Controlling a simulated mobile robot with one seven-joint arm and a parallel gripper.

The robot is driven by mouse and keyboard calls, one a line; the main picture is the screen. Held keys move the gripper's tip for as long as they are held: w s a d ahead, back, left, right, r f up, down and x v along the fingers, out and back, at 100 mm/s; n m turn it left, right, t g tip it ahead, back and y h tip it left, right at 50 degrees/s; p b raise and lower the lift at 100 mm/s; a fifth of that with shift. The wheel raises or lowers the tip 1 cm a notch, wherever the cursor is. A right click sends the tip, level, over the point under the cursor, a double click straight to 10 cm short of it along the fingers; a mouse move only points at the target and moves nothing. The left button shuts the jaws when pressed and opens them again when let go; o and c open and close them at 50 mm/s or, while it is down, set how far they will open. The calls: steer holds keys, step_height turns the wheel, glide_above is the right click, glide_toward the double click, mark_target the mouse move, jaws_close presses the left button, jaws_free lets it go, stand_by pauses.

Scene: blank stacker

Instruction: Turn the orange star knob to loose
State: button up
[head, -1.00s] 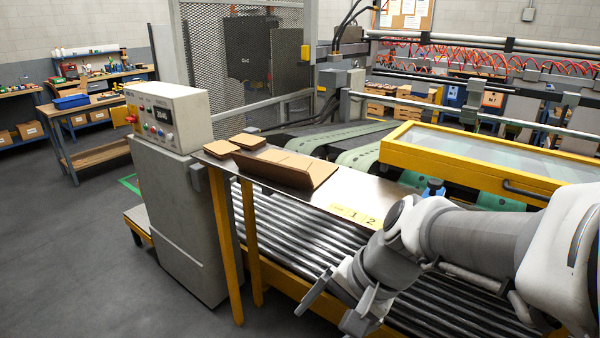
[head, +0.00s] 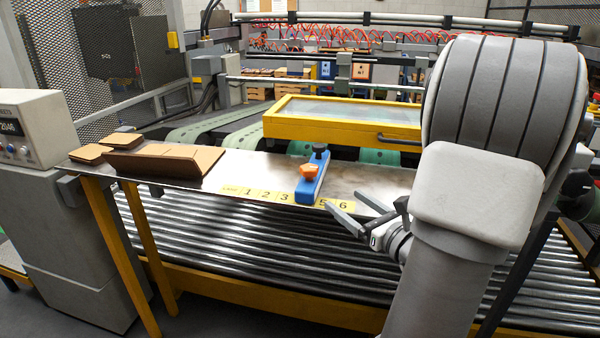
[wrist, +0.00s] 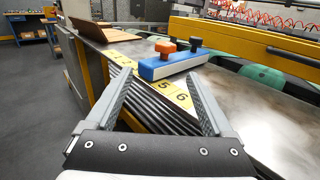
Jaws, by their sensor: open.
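The orange star knob (head: 308,172) sits on top of a blue block (head: 313,182) near the front end of it. A dark knob (head: 319,149) stands at the block's far end. The block lies across the yellow numbered strip (head: 264,194) on the metal shelf. In the wrist view the orange knob (wrist: 165,46) is ahead of my fingers, on the near side of the dark knob. My gripper (head: 350,205) is open and empty, to the right of the block near the shelf's front edge. It also shows in the wrist view (wrist: 157,98), apart from the knob.
Cardboard pieces (head: 165,160) lie on the shelf's left part. A yellow-framed clear cover (head: 345,120) stands behind the block. Metal rollers (head: 230,235) run below the shelf front. A grey control box (head: 32,130) stands at left.

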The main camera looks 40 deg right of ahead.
mark_target(314, 173)
steer(key=w, duration=0.5)
steer(key=w+d, duration=0.1)
steer(key=w, duration=0.5)
steer(key=w+d, duration=0.1)
steer(key=w, duration=0.5)
steer(key=shift+c, duration=0.2)
steer(key=c, duration=1.3)
steer(key=shift+c, duration=0.2)
